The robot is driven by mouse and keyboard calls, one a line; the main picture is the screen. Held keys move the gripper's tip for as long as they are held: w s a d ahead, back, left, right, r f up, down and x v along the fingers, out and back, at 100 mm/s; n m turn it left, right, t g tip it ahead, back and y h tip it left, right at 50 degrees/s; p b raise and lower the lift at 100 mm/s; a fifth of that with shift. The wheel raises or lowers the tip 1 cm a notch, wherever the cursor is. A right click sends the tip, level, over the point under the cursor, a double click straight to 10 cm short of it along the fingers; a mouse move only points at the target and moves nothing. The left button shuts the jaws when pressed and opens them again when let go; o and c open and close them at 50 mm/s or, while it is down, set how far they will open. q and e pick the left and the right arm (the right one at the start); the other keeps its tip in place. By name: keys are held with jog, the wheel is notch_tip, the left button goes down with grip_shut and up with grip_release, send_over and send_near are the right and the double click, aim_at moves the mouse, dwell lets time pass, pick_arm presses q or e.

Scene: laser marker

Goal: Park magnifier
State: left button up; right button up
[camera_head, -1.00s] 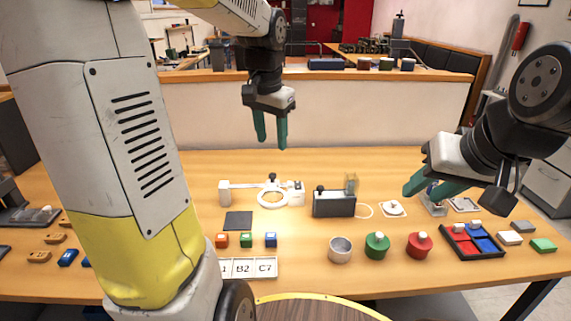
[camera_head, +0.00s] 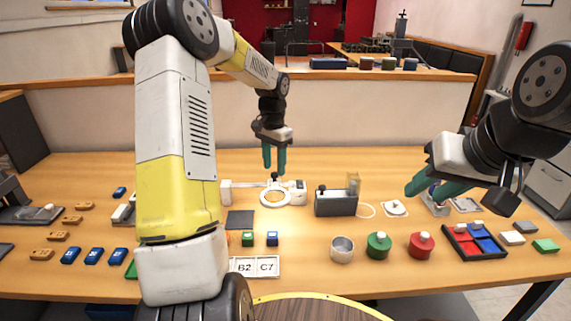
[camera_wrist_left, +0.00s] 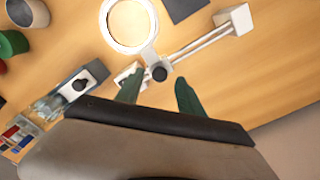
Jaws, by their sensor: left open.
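The magnifier (camera_head: 262,199) is a white ring lens with a black knob, on a white arm between two white blocks, on the table at middle. In the left wrist view its ring (camera_wrist_left: 129,49) is at the top, and the knob (camera_wrist_left: 159,73) shows between my fingers. My left gripper (camera_head: 274,170) is open and empty, pointing down just above the knob; in the wrist view its green fingers (camera_wrist_left: 158,95) are spread to either side of the knob without visible contact. My right gripper (camera_head: 438,190) is at the right over the table, its fingers seen from the side.
A dark grey box (camera_head: 335,205) stands just right of the magnifier. A dark square pad (camera_head: 240,220) lies in front of it. A metal cup (camera_head: 342,250), a green pot (camera_head: 378,246) and a red pot (camera_head: 420,246) stand nearer. A partition (camera_head: 350,115) rises behind the table.

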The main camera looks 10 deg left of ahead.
pick_arm(q)
jog(key=shift+f, duration=1.1)
jog(key=shift+c, duration=0.5)
grip_shut()
jog(key=shift+r, duration=0.1)
